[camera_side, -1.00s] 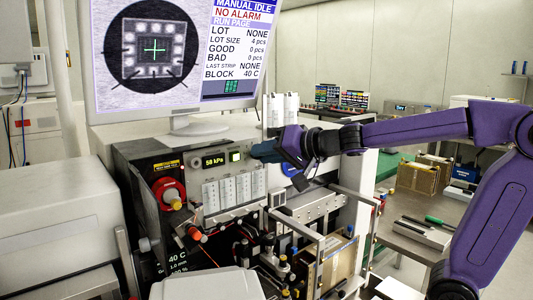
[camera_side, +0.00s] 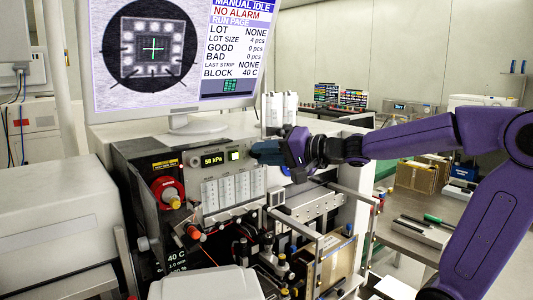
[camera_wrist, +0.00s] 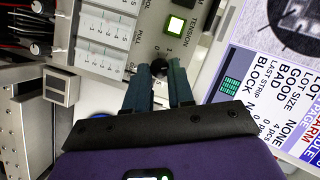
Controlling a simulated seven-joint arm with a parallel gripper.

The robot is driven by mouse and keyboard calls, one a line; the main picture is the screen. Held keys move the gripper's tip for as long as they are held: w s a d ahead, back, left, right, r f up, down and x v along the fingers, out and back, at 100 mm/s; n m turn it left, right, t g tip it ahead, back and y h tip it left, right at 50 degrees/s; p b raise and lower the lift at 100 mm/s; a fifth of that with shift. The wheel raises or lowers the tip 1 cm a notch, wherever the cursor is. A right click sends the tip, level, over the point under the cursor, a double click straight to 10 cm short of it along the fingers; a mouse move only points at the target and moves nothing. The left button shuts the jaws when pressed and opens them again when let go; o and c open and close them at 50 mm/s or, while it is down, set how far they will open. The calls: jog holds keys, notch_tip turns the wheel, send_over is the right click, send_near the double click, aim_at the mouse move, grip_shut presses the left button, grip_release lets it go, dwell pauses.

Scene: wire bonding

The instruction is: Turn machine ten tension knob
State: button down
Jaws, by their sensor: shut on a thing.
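The tension knob (camera_wrist: 160,67) is a small black round knob below the TENSION label on the pale machine panel, with 0 and 1 marks near it. In the wrist view, my gripper (camera_wrist: 159,69) has its two blue-grey fingers on either side of the knob, shut on it. In the side view, my gripper (camera_side: 256,152) reaches in from the right to the panel front, and its fingers hide the knob. A lit green square button (camera_wrist: 175,24) sits on the panel beside the label; it also shows in the side view (camera_side: 234,155).
The monitor (camera_side: 180,112) stands on top of the machine, close to the fingers in the wrist view. Rails and a metal bracket (camera_side: 318,208) stand below my wrist.

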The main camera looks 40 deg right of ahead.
jog(key=m+t, duration=0.1)
jog(key=m, duration=0.1)
jog(key=m+t+y, duration=0.1)
jog(key=m, duration=0.2)
jog(key=f+m+t, duration=0.1)
jog(key=m, duration=0.2)
jog(key=shift+d, duration=0.1)
jog(key=m+t, duration=0.1)
jog(key=m, duration=0.4)
jog(key=shift+f+t, duration=0.15)
jog(key=shift+t, duration=0.25)
jog(key=shift+a+f+m+t+h, duration=0.15)
jog(key=shift+m+t+h, duration=0.35)
jog(key=shift+m, duration=1)
jog(key=shift+a+r+m+t+h, duration=0.15)
jog(key=shift+m+t+h, duration=0.35)
jog(key=shift+m, duration=1)
jog(key=shift+f+m+h, duration=0.1)
jog(key=shift+m+h, duration=0.2)
jog(key=c, duration=1)
grip_release()
jog(key=shift+s, duration=0.1)
